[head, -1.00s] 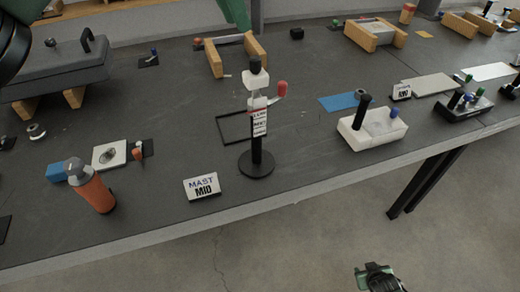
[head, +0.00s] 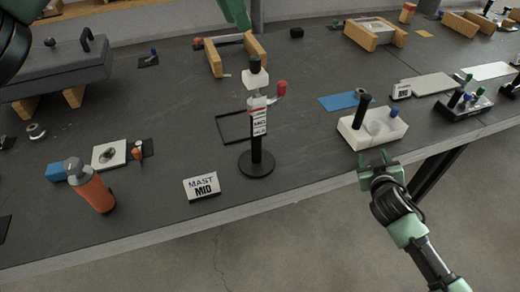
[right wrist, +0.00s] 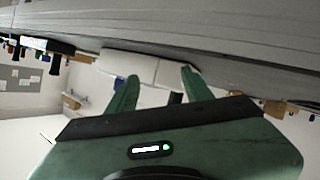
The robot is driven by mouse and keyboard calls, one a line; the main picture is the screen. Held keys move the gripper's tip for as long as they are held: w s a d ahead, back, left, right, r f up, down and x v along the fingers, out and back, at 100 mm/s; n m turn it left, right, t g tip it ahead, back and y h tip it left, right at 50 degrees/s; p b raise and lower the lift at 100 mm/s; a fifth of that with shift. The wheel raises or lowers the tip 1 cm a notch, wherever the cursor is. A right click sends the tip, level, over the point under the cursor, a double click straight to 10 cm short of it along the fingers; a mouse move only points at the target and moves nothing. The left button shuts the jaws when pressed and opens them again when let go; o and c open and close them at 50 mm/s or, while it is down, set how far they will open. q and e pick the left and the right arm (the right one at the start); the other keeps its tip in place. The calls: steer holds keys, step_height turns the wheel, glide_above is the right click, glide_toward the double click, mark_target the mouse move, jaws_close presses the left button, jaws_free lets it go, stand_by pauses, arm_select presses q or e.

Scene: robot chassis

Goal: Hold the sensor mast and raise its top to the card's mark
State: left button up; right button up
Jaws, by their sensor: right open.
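The sensor mast (head: 257,145) stands upright on a round black base near the table's front edge. It has a white block and a black cap at the top, a marked scale on its post and a red-tipped lever (head: 281,89) at its right side. The card (head: 202,187), reading "MAST MID", stands left of the base. My right gripper (head: 378,160) is open and empty at the table's front edge, well right of the mast, just in front of the white block. Its open fingers show in the right wrist view (right wrist: 160,80).
A white block (head: 373,130) with a black post stands right of the mast. An orange cylinder (head: 91,186) stands left of the card. A black frame (head: 232,126) lies behind the mast. The table (head: 300,165) is clear between mast and white block.

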mark_target(257, 134)
steer(key=a, duration=0.5)
steer(key=a+r+t+y, duration=0.1)
steer(key=a, duration=0.4)
steer(key=a+y, duration=0.1)
steer(key=a, duration=0.4)
steer(key=shift+s+a+r+t, duration=0.2)
steer(key=shift+s+a+t, duration=0.15)
steer(key=shift+t, duration=0.05)
steer(key=s+a+r+t+y, duration=0.1)
steer(key=a+r, duration=0.1)
steer(key=a, duration=0.4)
steer(key=s+a+r+t+y, duration=0.1)
steer(key=a+r, duration=0.2)
steer(key=a, duration=0.3)
steer(key=s+a+r+y, duration=0.1)
steer(key=s+a+r, duration=0.1)
steer(key=a, duration=0.3)
steer(key=shift+a+r+m+t, duration=0.4)
steer(key=shift+r, duration=0.3)
steer(key=shift+w+a+y, duration=0.1)
steer(key=shift+w+y, duration=0.2)
steer(key=w, duration=0.7)
steer(key=shift+a, duration=0.35)
steer(key=shift+s, duration=0.1)
jaws_close()
